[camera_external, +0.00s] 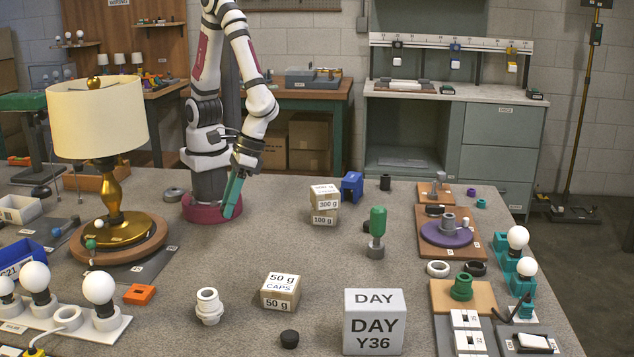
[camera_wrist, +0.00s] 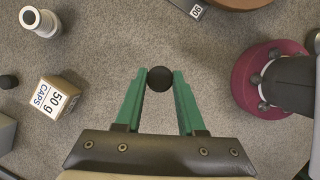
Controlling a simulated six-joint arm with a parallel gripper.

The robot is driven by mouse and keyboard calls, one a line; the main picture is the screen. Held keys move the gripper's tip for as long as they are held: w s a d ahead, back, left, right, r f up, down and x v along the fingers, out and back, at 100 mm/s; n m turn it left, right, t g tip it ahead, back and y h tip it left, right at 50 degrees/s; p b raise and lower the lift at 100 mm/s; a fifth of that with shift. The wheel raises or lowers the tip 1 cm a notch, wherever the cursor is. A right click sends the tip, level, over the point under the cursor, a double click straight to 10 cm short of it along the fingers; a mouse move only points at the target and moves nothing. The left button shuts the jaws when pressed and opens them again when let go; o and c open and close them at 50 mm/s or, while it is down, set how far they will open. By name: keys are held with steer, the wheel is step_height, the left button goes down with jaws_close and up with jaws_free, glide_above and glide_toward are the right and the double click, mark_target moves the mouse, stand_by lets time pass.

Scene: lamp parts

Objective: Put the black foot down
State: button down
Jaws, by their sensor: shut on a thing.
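A round black foot (camera_wrist: 160,78) sits between the fingertips of my gripper (camera_wrist: 160,80) in the wrist view, with a green finger on each side of it. My gripper is shut on it. In the external view my gripper (camera_external: 231,208) points down in front of my arm's base; the foot cannot be made out there, and its height above the table cannot be told. Another small black piece (camera_external: 289,338) lies on the table near the front; a dark piece (camera_wrist: 8,82) also shows at the left edge of the wrist view.
The grey table (camera_external: 250,240) is clear around my gripper. A 50 g caps box (camera_external: 280,292) and a white fitting (camera_external: 208,306) stand in front. Weight boxes (camera_external: 324,205) stand to the right. A gold lamp (camera_external: 118,215) stands on a wooden disc to the left.

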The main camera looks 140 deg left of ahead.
steer(key=w+d+r+n+t+y, duration=0.2)
steer(key=w+r+n, duration=0.2)
steer(key=w+n, duration=0.6)
steer(key=w+d+r+n+t+y, duration=0.25)
steer(key=w+n, duration=0.55)
steer(key=w, duration=0.4)
steer(key=w+d+r+n+t+y, duration=0.15)
steer(key=w+r+n, duration=0.25)
steer(key=w+n, duration=0.5)
steer(key=m, duration=0.1)
glide_above(362, 299)
steer(key=s, duration=0.2)
steer(key=shift+g, duration=0.3)
steer(key=f, duration=0.4)
steer(key=d+f, duration=0.1)
steer(key=f, duration=0.1)
steer(key=shift+w+f, duration=0.15)
steer(key=shift+w, duration=0.05)
steer(key=f, duration=0.4)
steer(key=shift+w+a+f, duration=0.1)
steer(key=shift+a, duration=0.1)
steer(key=c, duration=0.5)
jaws_free()
